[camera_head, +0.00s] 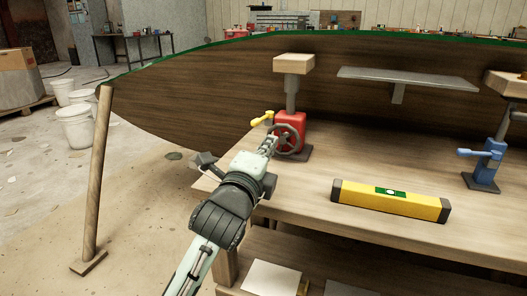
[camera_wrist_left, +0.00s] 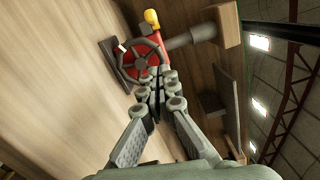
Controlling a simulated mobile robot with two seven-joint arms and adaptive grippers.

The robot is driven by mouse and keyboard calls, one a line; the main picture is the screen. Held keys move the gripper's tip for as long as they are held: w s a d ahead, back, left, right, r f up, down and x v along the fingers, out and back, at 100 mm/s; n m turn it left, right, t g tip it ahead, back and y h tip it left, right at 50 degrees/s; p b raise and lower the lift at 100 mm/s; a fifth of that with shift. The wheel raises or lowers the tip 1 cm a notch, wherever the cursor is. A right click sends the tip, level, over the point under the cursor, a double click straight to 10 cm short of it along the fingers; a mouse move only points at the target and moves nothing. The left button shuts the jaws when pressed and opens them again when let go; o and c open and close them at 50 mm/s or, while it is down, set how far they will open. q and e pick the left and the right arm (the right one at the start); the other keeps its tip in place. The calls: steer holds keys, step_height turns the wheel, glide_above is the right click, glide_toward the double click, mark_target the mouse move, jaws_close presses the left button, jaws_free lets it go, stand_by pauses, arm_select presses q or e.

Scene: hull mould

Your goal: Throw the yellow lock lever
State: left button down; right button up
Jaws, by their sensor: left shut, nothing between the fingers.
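The yellow lock lever (camera_head: 262,118) sticks out to the left from the top of a red jack (camera_head: 291,121) on the workbench. In the left wrist view the lever's rounded yellow end (camera_wrist_left: 152,18) shows above the red jack body (camera_wrist_left: 155,50) and its dark handwheel (camera_wrist_left: 141,61). My left gripper (camera_head: 271,143) is shut and empty. Its fingertips are at the handwheel's near edge, below the lever and apart from it; I cannot tell whether they touch the wheel. My right gripper is in neither view.
The red jack's post carries a wooden pad (camera_head: 294,63) beside the dark wooden hull (camera_head: 190,90). A yellow level (camera_head: 389,200) lies on the workbench (camera_head: 330,160). A blue jack (camera_head: 484,167) stands at right, and a metal shelf (camera_head: 405,78) is behind. A wooden prop (camera_head: 98,175) leans at left.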

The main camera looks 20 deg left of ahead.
arm_select(q)
steer(key=w, duration=0.4)
steer(key=a, duration=0.1)
steer(key=w+a, duration=0.1)
steer(key=a, duration=0.2)
steer(key=shift+w+r, duration=0.25)
steer(key=shift+r, duration=0.1)
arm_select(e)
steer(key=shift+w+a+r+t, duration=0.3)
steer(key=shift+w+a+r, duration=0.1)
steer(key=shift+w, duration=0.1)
